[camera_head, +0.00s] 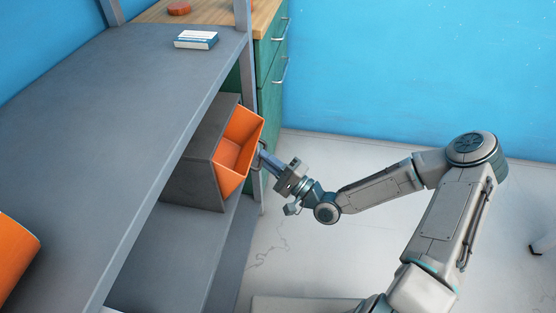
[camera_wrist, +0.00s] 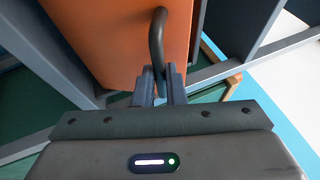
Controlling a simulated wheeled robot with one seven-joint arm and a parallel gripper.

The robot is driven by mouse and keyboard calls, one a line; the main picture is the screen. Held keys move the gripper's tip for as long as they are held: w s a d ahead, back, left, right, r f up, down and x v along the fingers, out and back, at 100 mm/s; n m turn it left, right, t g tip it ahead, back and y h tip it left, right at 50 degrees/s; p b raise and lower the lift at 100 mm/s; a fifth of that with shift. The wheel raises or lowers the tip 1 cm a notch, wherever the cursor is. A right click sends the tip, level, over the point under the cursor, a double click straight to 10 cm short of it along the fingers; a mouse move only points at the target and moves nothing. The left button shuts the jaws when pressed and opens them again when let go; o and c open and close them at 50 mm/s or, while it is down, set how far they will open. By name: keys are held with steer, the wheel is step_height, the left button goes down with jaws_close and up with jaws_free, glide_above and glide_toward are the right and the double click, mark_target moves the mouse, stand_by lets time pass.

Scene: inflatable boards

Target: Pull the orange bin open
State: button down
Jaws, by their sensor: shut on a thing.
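The orange bin (camera_head: 237,145) sits in a dark grey housing (camera_head: 195,160) on the shelf under the grey top board. It is tilted outward, and its hollow inside shows in the head view. Its orange front panel (camera_wrist: 115,40) fills the upper middle of the wrist view. A dark curved handle (camera_wrist: 156,42) stands on that panel. My gripper (camera_wrist: 160,82) is shut on the lower end of the handle. In the head view my gripper (camera_head: 262,158) is at the bin's right side, and its fingertips are hard to make out there.
The grey top board (camera_head: 110,100) overhangs the housing, and a grey upright post (camera_head: 246,70) stands close behind the bin. A book (camera_head: 196,40) lies on the board. A green drawer cabinet (camera_head: 272,75) stands behind.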

steer(key=shift+d+f+m+t+y+b, duration=0.45)
steer(key=shift+f+b, duration=0.25)
steer(key=shift+b, duration=0.4)
steer(key=c, duration=1.5)
jaws_free()
steer(key=shift+s, duration=0.1)
steer(key=p+v, duration=0.1)
steer(key=v, duration=1.2)
steer(key=shift+s+d+f, duration=0.2)
steer(key=shift+d+f, duration=0.05)
